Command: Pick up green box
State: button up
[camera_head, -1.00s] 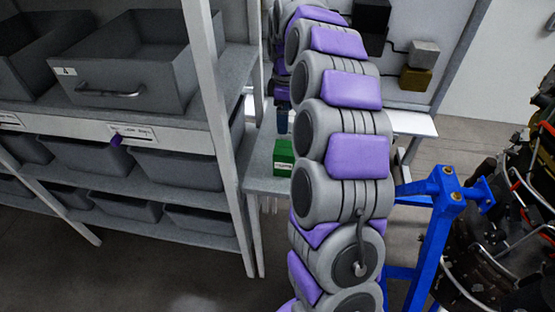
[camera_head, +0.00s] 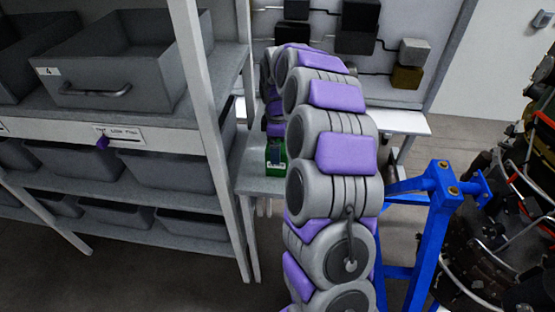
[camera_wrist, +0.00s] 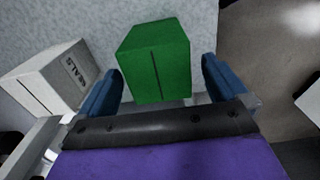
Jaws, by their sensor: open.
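The green box (camera_head: 276,157) sits on a grey bench (camera_head: 258,187) behind and left of my arm in the head view. In the wrist view the green box (camera_wrist: 156,60) stands between the two blue fingers of my gripper (camera_wrist: 163,85). The fingers are open, one on each side of the box, with some space visible on its right side. In the head view my gripper (camera_head: 275,135) is partly hidden by my arm, just above the box. I cannot tell whether the fingers touch it.
A white box marked SEALS (camera_wrist: 55,78) lies left of the gripper in the wrist view. A shelf rack with grey bins (camera_head: 120,70) stands left of the bench. A blue stand (camera_head: 432,215) is right of my arm. Dark boxes (camera_head: 355,40) hang behind.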

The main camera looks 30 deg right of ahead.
notch_tip(320, 180, down, 4)
jog(key=shift+w+d+f+b, duration=0.1)
jog(key=shift+w+f+b, duration=0.05)
jog(key=shift+b, duration=0.4)
jog(key=c, duration=1.4)
jog(key=shift+r+p, duration=0.7)
jog(key=shift+r, duration=1.1)
jog(key=shift+s+r, duration=0.1)
jog(key=shift+s, duration=0.1)
jog(key=s+a, duration=0.1)
jog(key=s, duration=0.4)
jog(key=s+a+r+p, duration=0.1)
jog(key=s, duration=0.4)
jog(key=s+a+p, duration=0.1)
jog(key=s+a, duration=0.1)
jog(key=s, duration=0.3)
jog(key=shift+r, duration=0.2)
